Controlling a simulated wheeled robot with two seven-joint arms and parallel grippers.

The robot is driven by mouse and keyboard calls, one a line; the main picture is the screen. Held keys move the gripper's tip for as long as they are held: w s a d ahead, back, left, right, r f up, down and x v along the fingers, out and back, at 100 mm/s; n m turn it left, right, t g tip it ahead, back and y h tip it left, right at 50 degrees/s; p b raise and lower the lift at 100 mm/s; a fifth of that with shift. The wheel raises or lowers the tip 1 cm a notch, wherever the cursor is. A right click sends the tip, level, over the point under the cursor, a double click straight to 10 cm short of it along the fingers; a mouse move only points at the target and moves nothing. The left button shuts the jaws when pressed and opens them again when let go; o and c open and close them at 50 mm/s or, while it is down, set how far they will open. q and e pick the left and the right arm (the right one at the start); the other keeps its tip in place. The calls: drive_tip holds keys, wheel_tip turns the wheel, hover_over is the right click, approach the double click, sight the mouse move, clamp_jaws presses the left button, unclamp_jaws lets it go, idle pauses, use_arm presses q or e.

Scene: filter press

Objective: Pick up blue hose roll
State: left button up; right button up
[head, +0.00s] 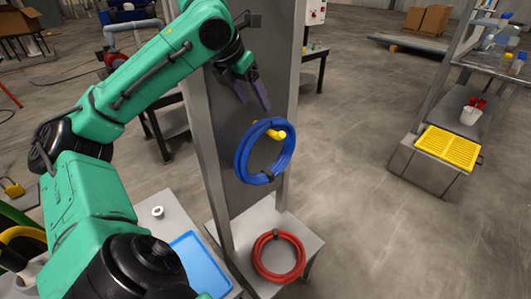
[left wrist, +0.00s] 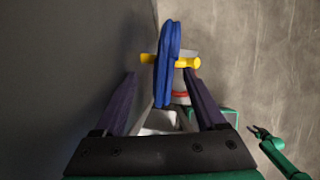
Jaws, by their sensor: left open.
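The blue hose roll (head: 242,158) hangs on a yellow peg (head: 283,133) on a grey upright panel in the head view. My left gripper (head: 254,98) is open and empty, just above the roll and apart from it. In the left wrist view the roll (left wrist: 167,65) shows edge-on, ahead of and between the two spread fingers of the left gripper (left wrist: 160,88), with the yellow peg (left wrist: 185,62) through it. In the left wrist view, a green arm with a small dark gripper (left wrist: 261,132) shows at the lower right; its jaw state is unclear. It is not in the head view.
A red hose roll (head: 302,262) lies on the grey stand base (head: 262,220) below. A blue tray (head: 200,265) and a white ring (head: 158,212) are on a surface at lower left. A yellow grated box (head: 448,149) stands at right. The floor between is clear.

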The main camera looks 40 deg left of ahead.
sight(267, 120)
use_arm(q)
drive_tip(key=shift+w+a+f, duration=0.1)
drive_tip(key=shift+w+f, duration=0.95)
drive_tip(key=shift+w+d, duration=0.1)
drive_tip(key=shift+d, duration=0.25)
drive_tip(key=shift+d+f+b, duration=0.2)
drive_tip(key=shift+f, duration=0.25)
drive_tip(key=shift+d+f+b, duration=0.2)
drive_tip(key=shift+f, duration=0.25)
drive_tip(key=x, duration=0.3)
drive_tip(key=shift+a, duration=0.3)
drive_tip(key=shift+d, duration=0.1)
drive_tip(key=shift+s+d+r, duration=0.1)
drive_tip(key=shift+s+r, duration=0.05)
drive_tip(key=shift+s, duration=0.1)
drive_tip(key=c, duration=0.4)
clamp_jaws()
drive_tip(key=shift+r, duration=0.15)
